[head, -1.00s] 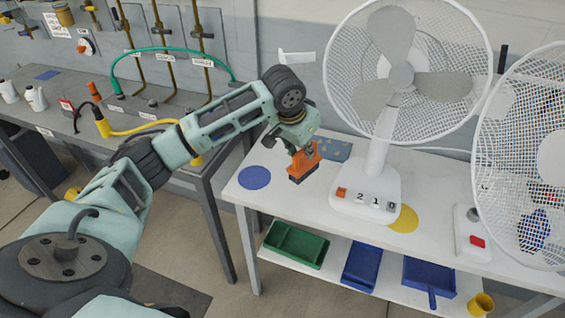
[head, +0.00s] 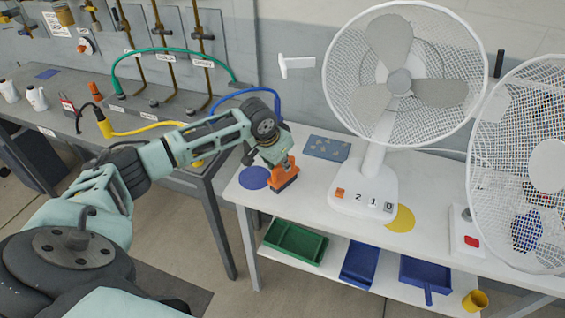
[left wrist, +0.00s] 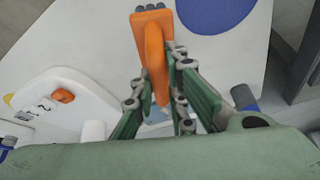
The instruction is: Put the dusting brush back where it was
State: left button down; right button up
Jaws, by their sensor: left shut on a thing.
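The dusting brush (head: 284,174) has an orange body and a dark bristle end. My left gripper (head: 276,156) is shut on it and holds it bristles down over the white table. The blue round spot (head: 253,178) on the table lies just left of the brush. I cannot tell whether the bristles touch the table. In the left wrist view the orange handle (left wrist: 154,55) is between the green fingers (left wrist: 158,90), and the blue spot (left wrist: 218,12) is beside the bristle end. My right gripper is not in view.
A white fan (head: 362,192) stands right of the brush, with a yellow spot (head: 400,218) by its base. A blue mat with small pieces (head: 327,147) lies behind. A second fan (head: 545,165) is at the right. Green (head: 292,242) and blue trays (head: 360,263) sit on the lower shelf.

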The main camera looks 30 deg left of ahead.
pick_arm(q)
jog(key=c, duration=2.1)
grip_release()
jog(key=o, duration=0.4)
jog(key=shift+c, duration=0.2)
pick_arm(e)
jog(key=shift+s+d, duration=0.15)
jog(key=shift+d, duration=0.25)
pick_arm(q)
jog(key=shift+r, duration=0.1)
jog(key=b+v, duration=0.1)
jog(key=v, duration=1.1)
jog(key=shift+b, duration=0.4)
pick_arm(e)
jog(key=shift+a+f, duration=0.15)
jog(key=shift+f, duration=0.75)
